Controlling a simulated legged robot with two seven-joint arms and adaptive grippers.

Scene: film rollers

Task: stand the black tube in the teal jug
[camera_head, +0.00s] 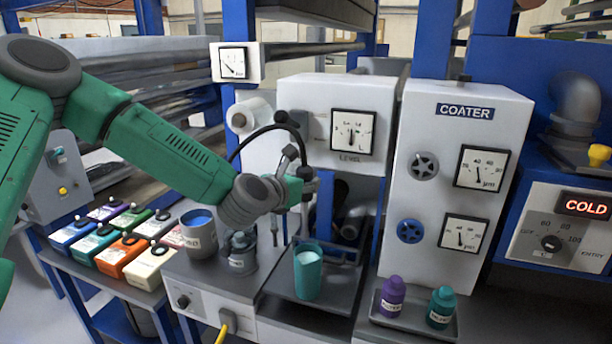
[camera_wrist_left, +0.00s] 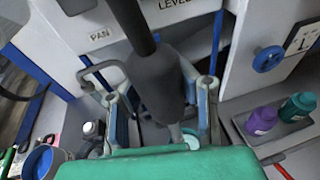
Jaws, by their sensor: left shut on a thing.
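The black tube (camera_head: 264,129) arches beside my left gripper (camera_head: 300,178) in the head view. In the left wrist view the black tube (camera_wrist_left: 155,82) has a thin upper length and a thicker dark body. That body sits between the fingers of my left gripper (camera_wrist_left: 165,112), which is shut on it. The teal jug (camera_head: 308,276) stands upright, with pale contents, below and slightly right of the gripper. The tube's lower end is above the jug's height, though the gripper partly hides it. My right gripper is in neither view.
The jug stands on a dark tray (camera_head: 282,288). Purple (camera_head: 392,297) and teal (camera_head: 441,306) bottles stand right on another tray. The white level box (camera_head: 338,100) is close behind the gripper.

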